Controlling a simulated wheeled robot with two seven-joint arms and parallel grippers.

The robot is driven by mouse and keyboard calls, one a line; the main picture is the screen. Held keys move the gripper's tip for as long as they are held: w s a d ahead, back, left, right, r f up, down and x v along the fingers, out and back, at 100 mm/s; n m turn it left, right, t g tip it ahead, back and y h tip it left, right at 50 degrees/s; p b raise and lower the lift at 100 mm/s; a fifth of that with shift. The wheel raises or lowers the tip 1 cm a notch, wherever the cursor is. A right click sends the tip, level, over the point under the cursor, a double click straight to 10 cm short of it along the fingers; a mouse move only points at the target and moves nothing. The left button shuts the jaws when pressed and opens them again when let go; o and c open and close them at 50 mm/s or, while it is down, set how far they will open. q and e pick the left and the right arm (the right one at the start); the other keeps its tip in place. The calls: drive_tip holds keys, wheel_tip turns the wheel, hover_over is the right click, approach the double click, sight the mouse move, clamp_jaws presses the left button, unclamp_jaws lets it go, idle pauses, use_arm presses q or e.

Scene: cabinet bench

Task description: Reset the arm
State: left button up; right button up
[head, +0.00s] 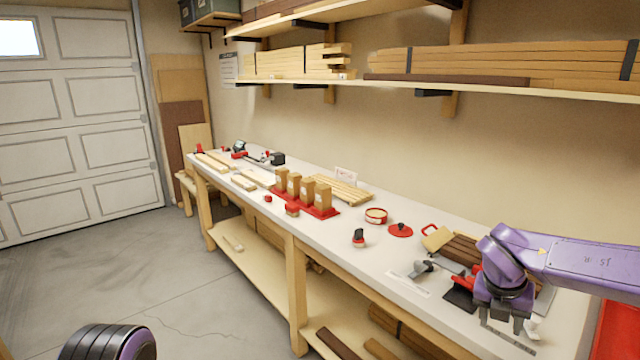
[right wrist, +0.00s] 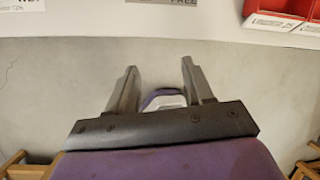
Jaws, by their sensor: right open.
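My right arm comes in from the right in the head view, and its gripper (head: 504,322) points down over the near right end of the workbench (head: 345,238). In the right wrist view the two fingers of the right gripper (right wrist: 162,85) stand apart with nothing held between them. A rounded part of my own body shows at the lower left of the head view. The left gripper cannot be seen in either view.
Beside the right gripper lie a black and red tool (head: 462,290), a grey tool (head: 421,268) and brown wooden blocks (head: 458,247). A red lid (head: 400,230), a round tin (head: 376,215) and wooden blocks on a red base (head: 322,211) stand farther left. Shelves hold lumber (head: 480,62) above.

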drive_tip(key=s+a+f+n+t+h, duration=0.1)
drive_tip(key=s+f+n+t, duration=0.15)
drive_tip(key=f+n, duration=0.55)
drive_tip(key=s+a+f+n+t+h, duration=0.1)
drive_tip(key=s+f+n, duration=0.3)
drive_tip(key=f+n, duration=0.45)
drive_tip(key=s+a+f+n+t, duration=0.25)
drive_tip(key=f+n, duration=0.25)
drive_tip(key=n, duration=0.5)
drive_tip(key=s+f+n+g, duration=0.1)
drive_tip(key=s+f+n, duration=0.2)
drive_tip(key=s, duration=0.5)
drive_tip(key=s+f+n+g+y, duration=0.1)
drive_tip(key=s+f+n+g, duration=0.1)
drive_tip(key=s+f, duration=0.3)
drive_tip(key=s+f+n+g+y, duration=0.1)
drive_tip(key=s+f+n, duration=0.2)
drive_tip(key=s, duration=0.7)
drive_tip(key=shift+s+a+f+n+g, duration=0.3)
drive_tip(key=shift+a+f+n, duration=0.15)
drive_tip(key=shift+n, duration=0.5)
